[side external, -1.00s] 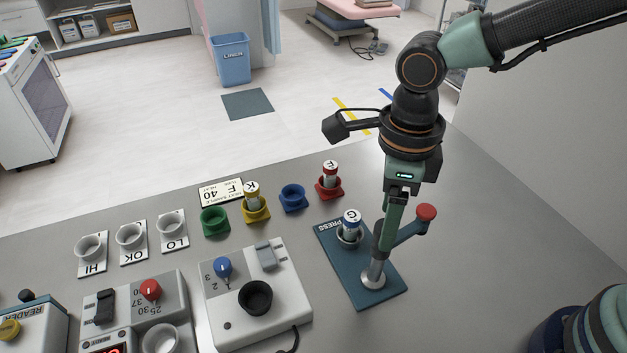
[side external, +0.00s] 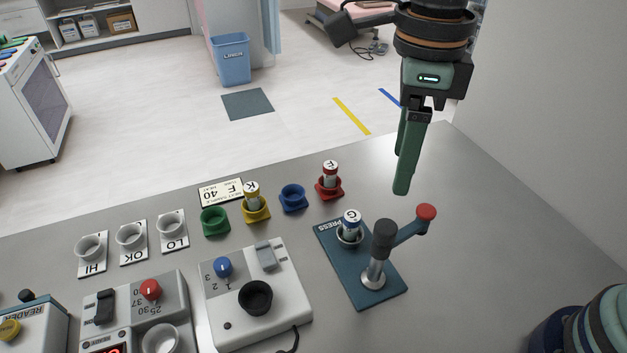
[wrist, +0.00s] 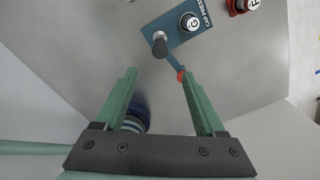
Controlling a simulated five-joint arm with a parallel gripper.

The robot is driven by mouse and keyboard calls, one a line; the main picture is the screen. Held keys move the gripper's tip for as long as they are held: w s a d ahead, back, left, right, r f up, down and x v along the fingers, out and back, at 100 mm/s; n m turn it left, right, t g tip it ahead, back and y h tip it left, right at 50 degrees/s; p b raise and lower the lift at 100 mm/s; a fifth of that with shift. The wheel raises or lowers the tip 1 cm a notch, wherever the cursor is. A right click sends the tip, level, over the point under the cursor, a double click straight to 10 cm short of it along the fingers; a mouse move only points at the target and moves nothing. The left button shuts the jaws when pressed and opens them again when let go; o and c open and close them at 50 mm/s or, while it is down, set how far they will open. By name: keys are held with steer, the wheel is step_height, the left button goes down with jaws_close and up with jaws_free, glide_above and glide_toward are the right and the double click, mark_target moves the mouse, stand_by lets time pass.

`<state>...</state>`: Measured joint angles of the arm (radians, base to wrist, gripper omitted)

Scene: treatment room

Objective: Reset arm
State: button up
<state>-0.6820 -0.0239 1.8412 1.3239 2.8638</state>
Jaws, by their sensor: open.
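My gripper (side external: 403,160) hangs in the air above the table, behind and above the press lever, with its fingers pointing down. In the wrist view my gripper (wrist: 158,92) has its two green fingers wide apart and nothing between them. Below it, the blue cap press (side external: 359,262) stands on the table with a dark post and an arm ending in a red knob (side external: 426,212). A vial marked G (side external: 350,224) stands upright in the press's cup. The press also shows in the wrist view (wrist: 178,24), apart from the fingers.
A vial marked K (side external: 252,195) stands in a yellow holder, and one marked F (side external: 330,174) in a red holder. Green (side external: 215,221) and blue (side external: 292,197) holders are empty. A white device with a blue dial (side external: 223,267) stands left of the press. The table's right side is mostly clear.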

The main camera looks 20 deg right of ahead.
steer(key=d+n+t, duration=0.5)
steer(key=d+n, duration=1.7)
steer(key=n, duration=0.3)
steer(key=shift+w+d+f+t, duration=0.3)
steer(key=shift+w+f, duration=0.1)
